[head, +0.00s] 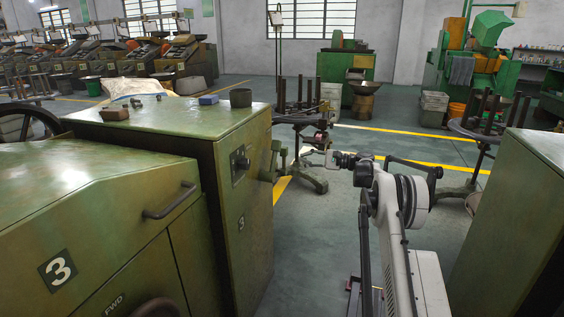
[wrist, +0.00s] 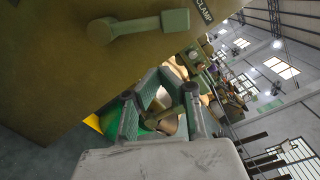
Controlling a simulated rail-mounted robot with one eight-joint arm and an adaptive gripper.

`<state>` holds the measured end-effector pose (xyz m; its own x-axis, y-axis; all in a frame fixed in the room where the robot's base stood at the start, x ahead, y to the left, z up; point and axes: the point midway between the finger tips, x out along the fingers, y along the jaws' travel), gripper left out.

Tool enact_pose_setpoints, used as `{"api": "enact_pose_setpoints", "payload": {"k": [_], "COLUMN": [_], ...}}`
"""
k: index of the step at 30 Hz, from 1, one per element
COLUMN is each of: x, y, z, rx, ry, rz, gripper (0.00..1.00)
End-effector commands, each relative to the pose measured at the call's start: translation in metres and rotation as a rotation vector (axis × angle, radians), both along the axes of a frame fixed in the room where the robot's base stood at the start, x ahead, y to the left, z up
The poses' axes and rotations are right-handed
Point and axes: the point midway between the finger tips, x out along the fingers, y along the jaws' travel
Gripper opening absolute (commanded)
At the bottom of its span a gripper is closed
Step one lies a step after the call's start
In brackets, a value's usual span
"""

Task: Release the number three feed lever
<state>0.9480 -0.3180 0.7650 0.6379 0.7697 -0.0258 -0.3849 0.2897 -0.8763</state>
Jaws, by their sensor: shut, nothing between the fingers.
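The green machine marked 3 (head: 58,269) fills the left of the head view. A green lever (head: 275,160) sticks out from the far right side of its cabinet. In the wrist view a green lever (wrist: 140,26), with a round hub and a block-shaped end, lies on an olive panel beside a label reading CLAMP (wrist: 203,10). No label reading feed is legible. My gripper (head: 331,158) is to the right of the cabinet lever, apart from it. Its fingers (wrist: 155,82) are shut and empty, below the CLAMP lever in the wrist view.
The cabinet top (head: 185,117) holds a dark cup (head: 241,97), a blue block (head: 208,100) and small brown pieces. A round rack (head: 304,112) stands beyond my gripper. Another green cabinet (head: 520,220) is at the right. The floor between the cabinets is open around my arm.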

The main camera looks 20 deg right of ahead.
Motion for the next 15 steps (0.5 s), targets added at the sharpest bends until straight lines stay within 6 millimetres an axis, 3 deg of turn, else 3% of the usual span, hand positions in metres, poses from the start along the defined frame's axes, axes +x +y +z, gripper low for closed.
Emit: {"api": "enact_pose_setpoints", "payload": {"k": [6,15], "x": [-0.003,-0.003], "y": [-0.016,-0.018], "z": [-0.02,-0.023], "rx": [0.046,0.054], "ry": [-0.014,-0.016], "rz": [-0.003,-0.003], "gripper": [0.0,0.0]}}
